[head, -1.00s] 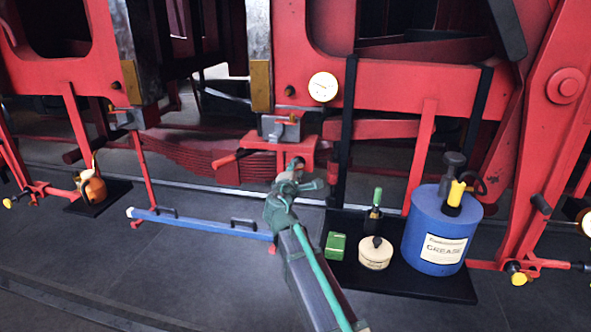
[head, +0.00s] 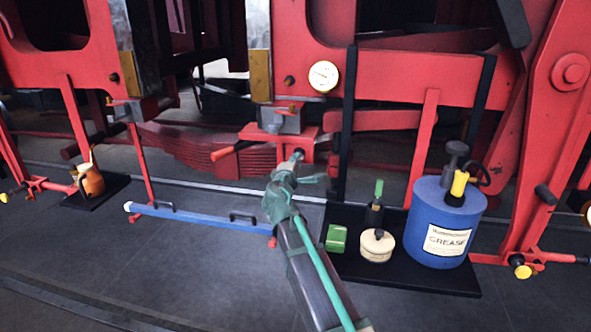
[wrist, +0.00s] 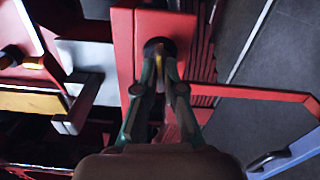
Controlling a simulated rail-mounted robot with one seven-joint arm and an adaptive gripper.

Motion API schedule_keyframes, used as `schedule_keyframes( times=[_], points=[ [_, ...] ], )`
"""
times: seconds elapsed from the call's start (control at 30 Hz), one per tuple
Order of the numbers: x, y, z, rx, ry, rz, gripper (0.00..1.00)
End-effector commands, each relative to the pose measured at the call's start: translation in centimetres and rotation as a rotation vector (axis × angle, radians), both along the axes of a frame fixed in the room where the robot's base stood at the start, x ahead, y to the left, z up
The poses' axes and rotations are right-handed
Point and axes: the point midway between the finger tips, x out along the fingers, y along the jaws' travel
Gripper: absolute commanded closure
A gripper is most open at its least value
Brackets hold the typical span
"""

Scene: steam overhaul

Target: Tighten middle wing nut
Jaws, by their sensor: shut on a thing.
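My gripper (wrist: 161,88) has green fingers and is closed in front of a red plate (wrist: 126,60) in the wrist view. A small yellowish piece, which I take to be the middle wing nut (wrist: 159,72), shows between the fingers. Most of it is hidden by them. A dark round part (wrist: 160,47) sits on the plate just beyond the fingertips. In the head view my gripper (head: 297,155) reaches to the red bracket (head: 268,138) under a grey block (head: 289,120). The nut is not clear there, as the fingers cover it.
A black mat (head: 345,272) at right holds a blue grease can (head: 440,215), a cream tin (head: 377,246), a green box (head: 336,238) and a small bottle (head: 375,212). A blue bar (head: 195,219) lies left of my arm.

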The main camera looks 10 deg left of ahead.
Motion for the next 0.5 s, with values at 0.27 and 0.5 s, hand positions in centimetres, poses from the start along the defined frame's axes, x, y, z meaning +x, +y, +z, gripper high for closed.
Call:
schedule_keyframes(
  times=[0.27,0.5],
  points=[
    [0.04,0.03,-0.37,0.14,-0.017,0.0,1.0],
    [-0.01,0.0,-0.01,0.165,-0.019,0.0,1.0]
  ],
)
